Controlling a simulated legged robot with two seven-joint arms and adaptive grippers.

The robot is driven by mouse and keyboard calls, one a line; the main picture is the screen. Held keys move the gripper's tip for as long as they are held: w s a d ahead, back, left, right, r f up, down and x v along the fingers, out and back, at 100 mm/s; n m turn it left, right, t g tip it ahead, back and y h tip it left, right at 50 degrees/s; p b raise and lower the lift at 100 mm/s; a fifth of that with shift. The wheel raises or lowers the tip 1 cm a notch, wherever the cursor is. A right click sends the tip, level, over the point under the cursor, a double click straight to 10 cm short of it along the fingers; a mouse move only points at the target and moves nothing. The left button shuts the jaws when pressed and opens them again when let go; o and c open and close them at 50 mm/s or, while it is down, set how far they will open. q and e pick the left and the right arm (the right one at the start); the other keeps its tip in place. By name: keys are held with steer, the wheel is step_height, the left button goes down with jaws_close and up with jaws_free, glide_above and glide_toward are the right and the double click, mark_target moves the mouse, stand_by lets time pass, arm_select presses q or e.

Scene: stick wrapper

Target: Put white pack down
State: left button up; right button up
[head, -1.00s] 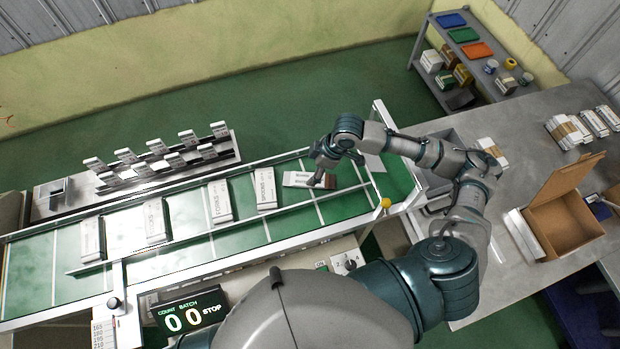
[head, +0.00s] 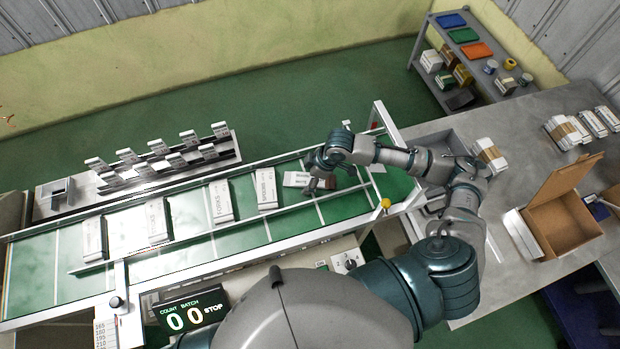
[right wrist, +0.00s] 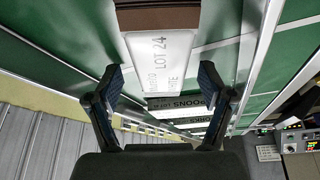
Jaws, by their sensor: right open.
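The white pack (head: 296,179) lies flat on the green conveyor belt, at the right end of a row of packs. In the right wrist view, the pack (right wrist: 160,56) shows a white label marked "LOT 24" and a brown end. My right gripper (head: 318,184) is at the right end of the pack, low over the belt. In the right wrist view, its fingers (right wrist: 160,74) are spread wide, one on either side of the pack, with gaps between. Part of the pack's brown end is hidden by the gripper in the head view. My left gripper is not in view.
Several other packs, such as this one (head: 266,188), lie to the left on the belt, beside a metal rail (head: 290,207). A rack of upright packs (head: 165,160) stands behind. An open cardboard box (head: 562,228) is on the grey table at right.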

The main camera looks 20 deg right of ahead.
steer(key=shift+f, duration=0.15)
stand_by(0.3)
steer(key=c, duration=0.8)
steer(key=shift+s, duration=0.15)
steer(key=shift+c, duration=1)
steer(key=shift+f, duration=0.1)
